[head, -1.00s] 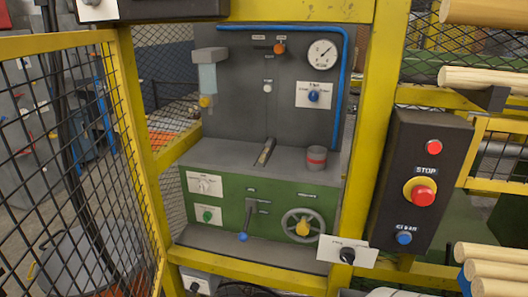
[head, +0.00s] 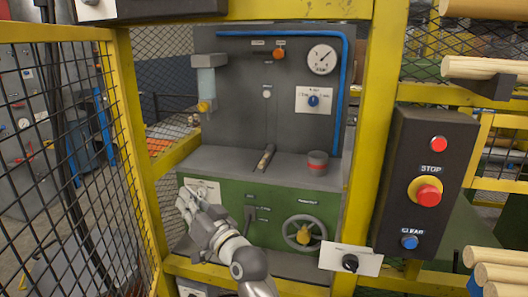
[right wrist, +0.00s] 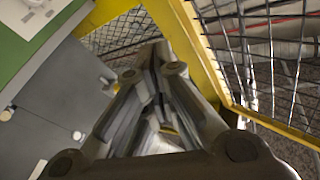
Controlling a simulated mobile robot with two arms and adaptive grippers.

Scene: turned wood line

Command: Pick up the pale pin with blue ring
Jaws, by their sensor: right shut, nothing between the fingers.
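I cannot make out a pale pin with a blue ring for certain in either view. Pale round wooden pieces (head: 492,271) lie stacked at the lower right edge of the head view, cut off by the frame. A small blue patch (head: 468,283) shows at their left end; I cannot tell whether it is a ring. My right gripper (head: 186,203) is in front of the green panel at the lower left of the machine, away from those pieces. In the right wrist view its fingers (right wrist: 155,68) are together and empty. My left gripper is not in view.
The machine's grey ledge (head: 215,160) carries a slim stick-like piece (head: 264,158) and a grey cup with a red band (head: 317,164). A handwheel (head: 304,232), yellow posts (head: 372,120), mesh fence (head: 60,140) and dark stop-button box (head: 425,185) surround it. More pale rods (head: 490,68) sit upper right.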

